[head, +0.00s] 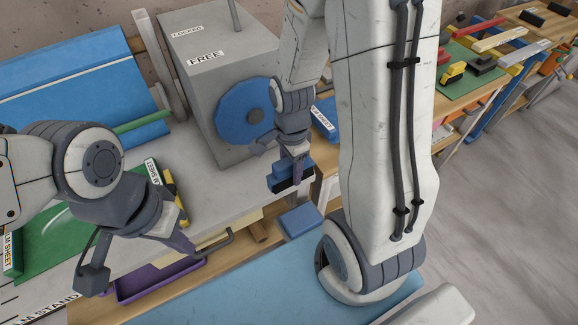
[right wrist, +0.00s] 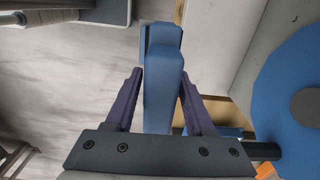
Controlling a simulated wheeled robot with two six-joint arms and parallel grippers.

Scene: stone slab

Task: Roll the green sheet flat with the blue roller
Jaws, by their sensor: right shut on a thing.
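The green sheet (head: 48,236) lies on the grey stone slab (head: 215,190) at the left, partly hidden by my left arm. Labels reading "M SHEET" show at its sides. My left gripper (head: 138,262) is open and empty, fingers wide apart, over the slab's front edge near the sheet. My right gripper (head: 293,165) is shut on a blocky blue-and-black piece (head: 290,180), held near the slab's right end. In the right wrist view this blue piece (right wrist: 163,88) sits between the purple fingers. I cannot tell whether it is the blue roller.
A grey box (head: 195,75) marked "LOCKED" and "FREE" carries a blue disc (head: 232,118) close behind my right gripper. A large blue panel (head: 60,95) stands at back left. A purple tray (head: 150,285) sits below the front edge. A blue block (head: 300,221) lies below right.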

